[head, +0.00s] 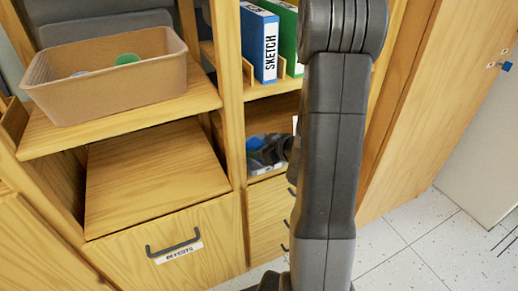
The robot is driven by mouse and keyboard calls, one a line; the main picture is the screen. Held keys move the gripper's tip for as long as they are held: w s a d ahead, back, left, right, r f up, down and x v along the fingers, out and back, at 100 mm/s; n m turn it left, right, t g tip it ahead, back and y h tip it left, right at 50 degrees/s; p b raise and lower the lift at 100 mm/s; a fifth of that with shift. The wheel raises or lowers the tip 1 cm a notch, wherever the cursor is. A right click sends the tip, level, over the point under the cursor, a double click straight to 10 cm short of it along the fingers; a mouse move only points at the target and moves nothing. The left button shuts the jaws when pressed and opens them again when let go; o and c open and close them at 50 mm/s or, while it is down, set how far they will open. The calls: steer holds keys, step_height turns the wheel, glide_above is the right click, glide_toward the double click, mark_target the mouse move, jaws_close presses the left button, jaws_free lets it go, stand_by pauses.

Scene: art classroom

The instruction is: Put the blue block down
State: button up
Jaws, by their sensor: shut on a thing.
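The blue block (255,143) shows as a small blue patch in the lower middle compartment of the wooden shelf. My gripper (263,151), dark grey and small in the head view, is at the block and shut on it. My own arm stands upright in front and hides the right side of the gripper and part of that compartment. Whether the block touches the surface below it I cannot tell.
A tan bin (110,85) with a green round thing (127,59) stands on the left shelf. Blue (259,45) and green (289,35) binders stand above the compartment. A closed drawer (172,248) is below left. Pale floor (405,250) is clear at right.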

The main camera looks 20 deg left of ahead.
steer(key=o, duration=0.7)
steer(key=shift+f, duration=0.1)
steer(key=shift+d+r, duration=0.15)
steer(key=shift+r, duration=0.15)
steer(key=shift+p+v, duration=2.55)
steer(key=shift+v, duration=3.3)
steer(key=shift+f, duration=0.1)
